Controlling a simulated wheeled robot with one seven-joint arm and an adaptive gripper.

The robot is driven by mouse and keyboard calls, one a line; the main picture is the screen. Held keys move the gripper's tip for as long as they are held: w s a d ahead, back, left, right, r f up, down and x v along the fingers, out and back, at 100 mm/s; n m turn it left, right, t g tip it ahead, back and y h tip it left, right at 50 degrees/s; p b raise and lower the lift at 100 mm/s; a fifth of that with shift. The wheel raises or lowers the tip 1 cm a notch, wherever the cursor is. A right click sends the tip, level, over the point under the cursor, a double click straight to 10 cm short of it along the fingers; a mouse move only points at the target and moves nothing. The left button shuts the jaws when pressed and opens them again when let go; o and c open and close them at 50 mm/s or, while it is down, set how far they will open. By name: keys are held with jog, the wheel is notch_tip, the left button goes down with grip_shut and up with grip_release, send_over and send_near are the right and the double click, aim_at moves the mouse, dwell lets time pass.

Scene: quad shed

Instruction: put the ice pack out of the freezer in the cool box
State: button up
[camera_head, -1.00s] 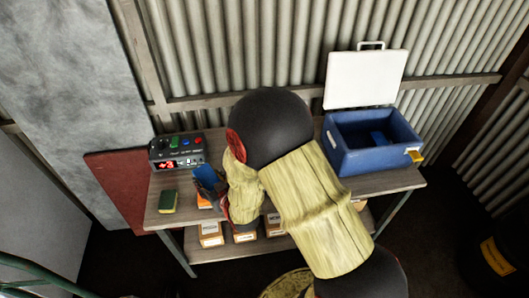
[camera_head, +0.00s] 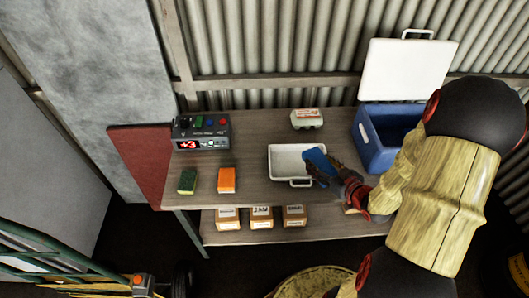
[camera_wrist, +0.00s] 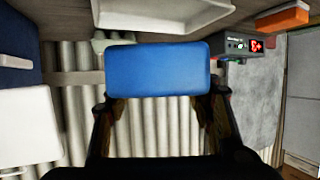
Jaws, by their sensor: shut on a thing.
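My gripper (camera_head: 336,174) is shut on a blue ice pack (camera_head: 317,161), a flat rounded block. It holds the pack over the right part of the white tray on the workbench. In the wrist view the ice pack (camera_wrist: 158,71) fills the space between the fingers. The blue cool box (camera_head: 373,143) stands to the right on the bench, with its white lid (camera_head: 408,70) raised open. My arm hides its right side and much of its inside. The gripper is left of the box and apart from it. I cannot make out a freezer.
The white tray (camera_head: 284,174) lies mid-bench, an egg carton (camera_head: 307,119) behind it. A display unit (camera_head: 201,133) reading +3, a green block (camera_head: 188,181) and an orange block (camera_head: 226,180) are at left. Small boxes (camera_head: 261,217) line the lower shelf. Corrugated wall closes the back.

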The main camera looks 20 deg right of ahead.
jog(key=shift+s+d, duration=0.15)
jog(key=shift+s, duration=0.05)
jog(key=d+f+b, duration=0.1)
jog(key=d+f, duration=0.2)
jog(key=d, duration=0.1)
jog(key=w+d+f+b, duration=0.1)
jog(key=d+f+b, duration=0.1)
jog(key=d+f, duration=0.1)
jog(key=d+f+b, duration=0.1)
jog(key=d+f, duration=0.2)
jog(key=d, duration=0.3)
jog(key=shift+w, duration=0.4)
jog(key=f+b, duration=0.1)
jog(key=f, duration=0.1)
jog(key=d+f+b, duration=0.1)
jog(key=f, duration=0.1)
jog(key=shift+w+f+b, duration=0.1)
jog(key=shift+f+b, duration=0.05)
jog(key=shift+b, duration=0.15)
jog(key=o, duration=1.2)
jog(key=shift+a, duration=0.1)
jog(key=shift+o, duration=0.2)
